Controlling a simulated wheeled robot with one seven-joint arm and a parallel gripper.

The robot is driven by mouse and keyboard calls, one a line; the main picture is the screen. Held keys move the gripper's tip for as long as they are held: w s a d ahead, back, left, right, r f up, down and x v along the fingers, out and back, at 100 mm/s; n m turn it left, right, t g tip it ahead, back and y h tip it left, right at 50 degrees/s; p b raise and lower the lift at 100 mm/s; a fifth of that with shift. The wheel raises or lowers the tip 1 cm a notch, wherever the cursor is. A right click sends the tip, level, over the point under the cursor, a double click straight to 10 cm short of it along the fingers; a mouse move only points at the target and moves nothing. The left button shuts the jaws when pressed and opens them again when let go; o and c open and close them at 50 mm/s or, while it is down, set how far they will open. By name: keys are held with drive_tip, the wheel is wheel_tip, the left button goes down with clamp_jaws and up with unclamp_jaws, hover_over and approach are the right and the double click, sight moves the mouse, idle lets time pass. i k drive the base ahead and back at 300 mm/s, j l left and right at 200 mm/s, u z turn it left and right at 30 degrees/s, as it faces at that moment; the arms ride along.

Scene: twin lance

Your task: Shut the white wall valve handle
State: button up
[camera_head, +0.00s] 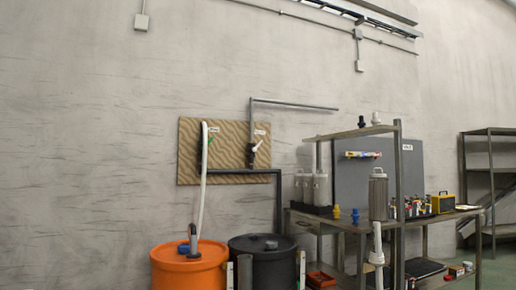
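The white valve handle (257,146) is small in the head view, on the right part of a tan wavy-patterned wall board (228,177). It slants up to the right from a dark valve body (250,157) below a small white label. It looks tilted rather than straight along the pipe; its exact angle is too small to tell. A dark pipe (251,115) rises above the valve. My gripper is not visible in this view.
Left on the board is a green handle (210,141) beside a white hose (202,185). An orange drum (188,271) and a black drum (263,268) stand below. A metal workbench (345,225) with bottles and fittings stands right. Shelving (489,168) is far right.

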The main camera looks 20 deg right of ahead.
sight(255, 149)
drive_tip(key=i+l, duration=0.7)
drive_tip(key=i, duration=0.1)
